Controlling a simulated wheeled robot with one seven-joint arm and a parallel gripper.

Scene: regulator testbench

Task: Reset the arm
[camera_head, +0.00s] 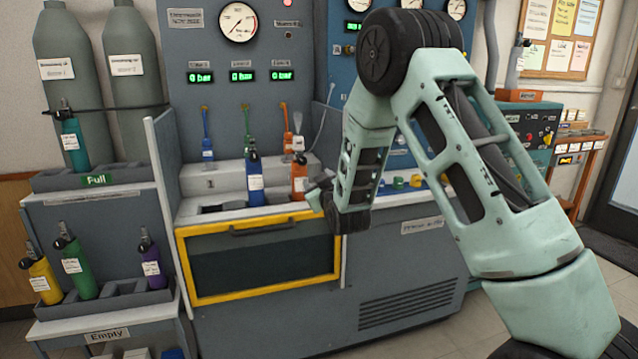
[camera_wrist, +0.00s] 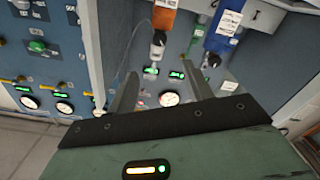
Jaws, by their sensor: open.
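My arm is bent, with its elbow high and its forearm hanging down in front of the testbench. My gripper (camera_head: 318,195) is at the bench's front, just right of the orange cylinder (camera_head: 299,178). In the wrist view my gripper (camera_wrist: 159,70) has its two fingers apart, with nothing between them. That view is upside down and also shows the orange cylinder (camera_wrist: 166,20) and the blue cylinder (camera_wrist: 226,30) beyond the fingertips. In the head view the blue cylinder (camera_head: 254,180) stands upright on the bench. The fingertips are hard to make out in the head view.
The testbench (camera_head: 410,265) has a yellow-framed window (camera_head: 258,265) and three green displays. A rack at left holds a teal cylinder (camera_head: 74,142) on the "Full" shelf and yellow (camera_head: 41,280), green (camera_head: 76,268) and purple (camera_head: 152,262) ones on the "Empty" shelf. A control panel (camera_head: 530,125) stands right.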

